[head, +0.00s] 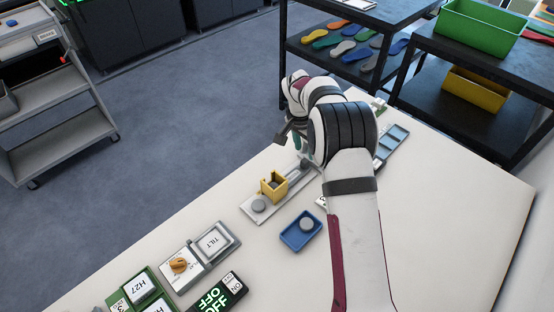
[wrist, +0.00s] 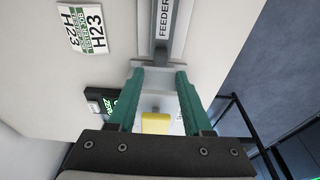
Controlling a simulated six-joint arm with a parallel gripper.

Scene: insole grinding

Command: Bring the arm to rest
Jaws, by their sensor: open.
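My arm reaches over the white table, and its end is partly hidden by its own links in the head view. My gripper (wrist: 160,80) shows in the wrist view with two green fingers apart and nothing held between them. Past the fingertips is a grey strip marked FEEDER (wrist: 164,22). A yellow block (wrist: 156,123) shows between the fingers, nearer the palm; I cannot tell how far below them it lies.
Dark shelves with insoles (head: 341,48) and a green bin (head: 478,30) stand behind. The table's right part is clear.

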